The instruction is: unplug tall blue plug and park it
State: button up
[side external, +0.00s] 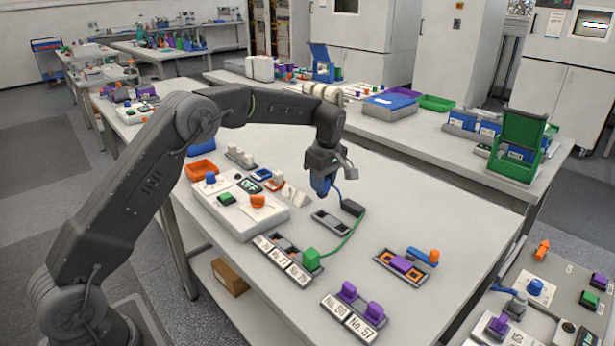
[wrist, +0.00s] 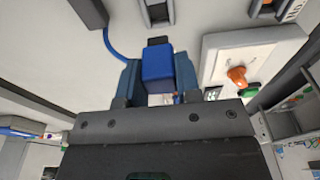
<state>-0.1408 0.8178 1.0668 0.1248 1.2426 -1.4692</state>
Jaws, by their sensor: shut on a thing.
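My gripper (side external: 323,190) is shut on the tall blue plug (wrist: 158,68), which sits between the blue fingers in the wrist view. The plug appears raised above the white table, with its dark end (wrist: 158,41) pointing away from the wrist. In the side view the fingers mostly hide the plug. A blue cable (wrist: 115,46) runs from it to a black block (side external: 352,208). A grey holder (side external: 327,216) with a recessed top lies on the table just below and right of my gripper; no plug shows in it.
A green plug (side external: 311,258) stands in a numbered holder, its green cable (side external: 349,240) reaching the black block. A holder with purple and orange parts (side external: 403,265) lies right. Purple plugs (side external: 375,310) stand at the front. A white raised panel (side external: 230,222) with coloured parts is left.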

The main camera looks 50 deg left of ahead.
aim_at(323, 197)
jog(key=shift+f, duration=3.2)
jog(key=shift+f, duration=0.25)
jog(key=o, duration=1)
